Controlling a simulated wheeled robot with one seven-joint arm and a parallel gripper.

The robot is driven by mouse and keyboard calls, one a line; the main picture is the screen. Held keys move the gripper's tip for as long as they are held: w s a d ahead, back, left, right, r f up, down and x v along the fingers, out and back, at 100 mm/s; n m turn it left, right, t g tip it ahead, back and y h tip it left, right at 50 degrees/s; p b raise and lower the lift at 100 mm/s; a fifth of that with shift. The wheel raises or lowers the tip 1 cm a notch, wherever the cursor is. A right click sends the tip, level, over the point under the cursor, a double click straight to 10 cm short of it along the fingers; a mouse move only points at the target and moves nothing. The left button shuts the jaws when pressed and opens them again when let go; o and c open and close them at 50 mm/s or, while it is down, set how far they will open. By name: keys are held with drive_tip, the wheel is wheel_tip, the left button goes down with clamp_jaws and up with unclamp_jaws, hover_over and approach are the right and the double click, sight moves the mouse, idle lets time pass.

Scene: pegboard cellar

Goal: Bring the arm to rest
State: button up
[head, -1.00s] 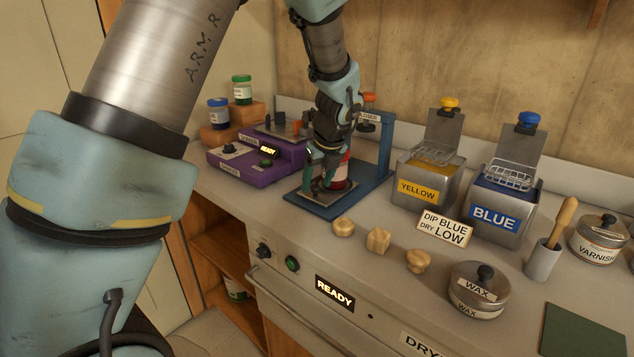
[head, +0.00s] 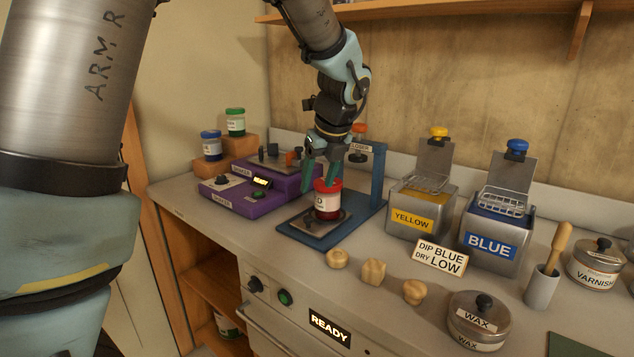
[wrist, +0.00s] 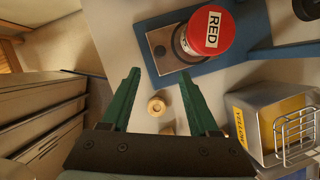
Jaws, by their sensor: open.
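My gripper (head: 336,172) hangs from my raised arm, just above a red-lidded jar (head: 328,200) in the head view. Its two green fingers are apart with nothing between them, as the wrist view (wrist: 158,95) also shows. The jar stands upright on the plate of the blue closer stand (head: 372,205). In the wrist view its lid (wrist: 207,30) reads RED and lies beyond the fingertips.
Left of the stand is a purple shaker (head: 235,207) with a READY light. To the right are the yellow tank (head: 415,215) and blue tank (head: 492,240). Wooden knobs (head: 374,271), a sign (head: 440,257) and a wax tin (head: 478,322) sit in front. A shelf (head: 420,12) runs above.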

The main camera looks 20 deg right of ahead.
drive_tip(key=s+a+f+n+g, duration=0.1)
drive_tip(key=s+a+f+n, duration=0.1)
drive_tip(key=a+n, duration=0.8)
drive_tip(key=s+a+f+n+g, duration=0.1)
drive_tip(key=s+a+f+n, duration=0.2)
drive_tip(key=a+n, duration=0.8)
drive_tip(key=s+a+f+n, duration=0.2)
drive_tip(key=a+f+n, duration=0.1)
drive_tip(key=a+n, duration=0.8)
drive_tip(key=shift+s+a+f+n+g+h, duration=0.2)
drive_tip(key=shift+f+n+g+h, duration=0.15)
drive_tip(key=shift+n, duration=0.45)
